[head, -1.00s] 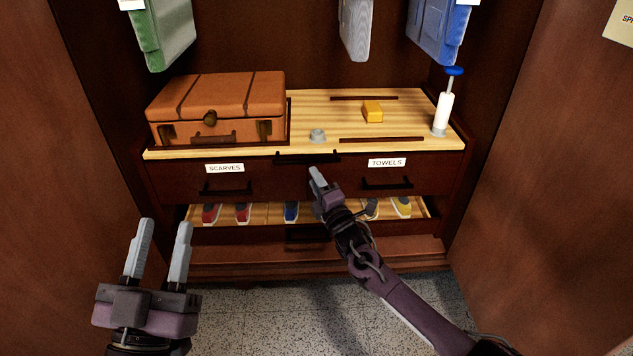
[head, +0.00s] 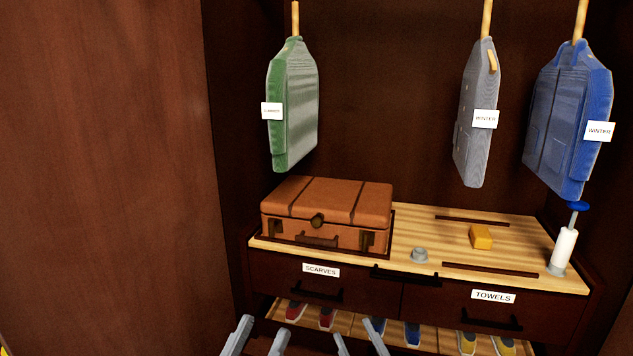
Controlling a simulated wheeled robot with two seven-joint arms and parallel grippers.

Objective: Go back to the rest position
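My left gripper (head: 265,325) is at the bottom edge of the head view, fingers apart and nothing between them. My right gripper (head: 354,328) is just to its right, also with fingers apart and empty. Only the fingers of both show; the rest is cut off by the frame. Those two drawers look shut.
Green (head: 293,105), grey (head: 475,150) and blue (head: 560,125) garments hang above. A wooden door (head: 110,150) fills the left.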

